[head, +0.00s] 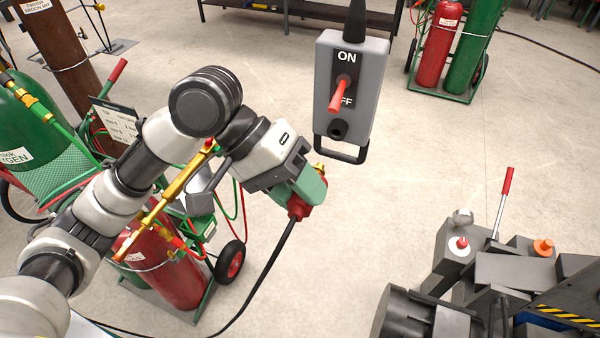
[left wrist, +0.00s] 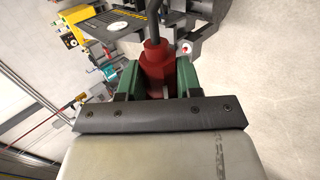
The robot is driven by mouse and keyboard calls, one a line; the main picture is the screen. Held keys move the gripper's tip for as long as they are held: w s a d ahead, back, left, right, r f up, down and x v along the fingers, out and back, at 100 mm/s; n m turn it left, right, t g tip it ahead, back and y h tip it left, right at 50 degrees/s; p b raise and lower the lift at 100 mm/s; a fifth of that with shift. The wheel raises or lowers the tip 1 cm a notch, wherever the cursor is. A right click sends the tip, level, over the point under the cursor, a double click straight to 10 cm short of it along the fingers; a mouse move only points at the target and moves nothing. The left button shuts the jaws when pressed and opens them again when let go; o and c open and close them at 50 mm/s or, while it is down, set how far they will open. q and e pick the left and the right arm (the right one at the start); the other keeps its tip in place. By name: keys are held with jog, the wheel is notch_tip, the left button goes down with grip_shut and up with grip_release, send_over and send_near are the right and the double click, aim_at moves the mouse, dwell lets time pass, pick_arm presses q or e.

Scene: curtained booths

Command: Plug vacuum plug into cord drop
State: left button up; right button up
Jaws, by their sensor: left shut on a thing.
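The cord drop (head: 323,75) is a grey box with a dark front, an ON/OFF label, a red toggle switch and a round dark socket near its bottom. It hangs from a black cord at top centre in the head view, with a black loop handle below. My left gripper (head: 303,189) is shut on the red vacuum plug (head: 297,211), below and left of the cord drop and apart from it. In the left wrist view, the red plug (left wrist: 156,58) sits between the green fingers. Its black cord runs down to the floor; its prongs are hidden. My right gripper is not in view.
Gas cylinders on carts stand at left, including a red cylinder (head: 172,265) behind my left arm, and at top right (head: 440,45). A dark grey machine (head: 515,270) with a red-handled lever stands at lower right. Open floor (head: 400,180) lies between.

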aim_at(317, 165)
pick_arm(q)
jog(key=shift+a, duration=0.1)
jog(key=shift+r+p, duration=0.15)
jog(key=shift+p, duration=0.7)
jog(key=shift+w, duration=0.4)
jog(key=shift+w+d+p, duration=0.25)
jog(key=shift+w+d, duration=0.05)
jog(key=shift+w, duration=0.4)
jog(key=shift+w+d+p, duration=0.25)
jog(key=shift+w, duration=0.4)
jog(key=shift+w+d+p, duration=0.25)
jog(key=shift+w+d, duration=0.05)
jog(key=shift+w, duration=0.4)
jog(key=shift+w+f, duration=0.2)
jog(key=shift+w, duration=0.05)
jog(key=shift+p, duration=0.7)
